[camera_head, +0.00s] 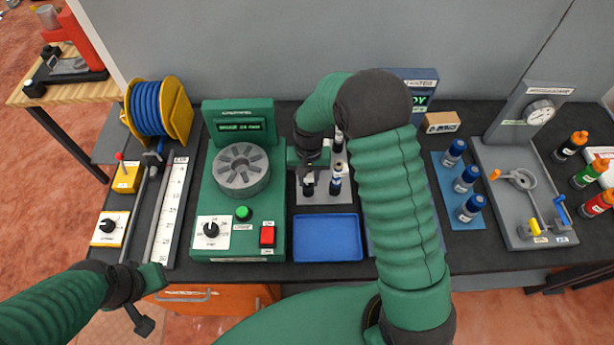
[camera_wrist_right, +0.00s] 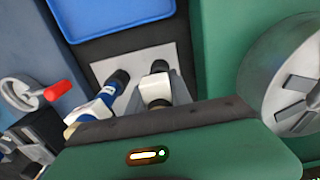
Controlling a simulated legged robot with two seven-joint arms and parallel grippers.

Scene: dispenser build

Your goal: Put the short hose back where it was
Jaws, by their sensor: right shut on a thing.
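My right gripper (camera_head: 310,174) is over the light grey plate (camera_head: 318,198), behind the blue tray. It is shut on a short dark piece with a pale collar (camera_wrist_right: 156,88), which I take for the short hose. The piece points down at the plate; I cannot tell whether it touches. A similar piece with a blue and white band (camera_head: 337,179) stands just right of it on the plate. In the wrist view this banded piece (camera_wrist_right: 107,97) lies left of the held one. The fingertips are mostly hidden there. My left gripper (camera_head: 142,318) is low at the front left, its jaws unclear.
The blue tray (camera_head: 327,238) is empty. Left of the plate stands a green machine with a grey slotted rotor (camera_head: 241,170). A yellow reel of blue hose (camera_head: 158,110) is at the back left. Blue-capped bottles (camera_head: 466,179) stand on the right. My right forearm hides part of the table.

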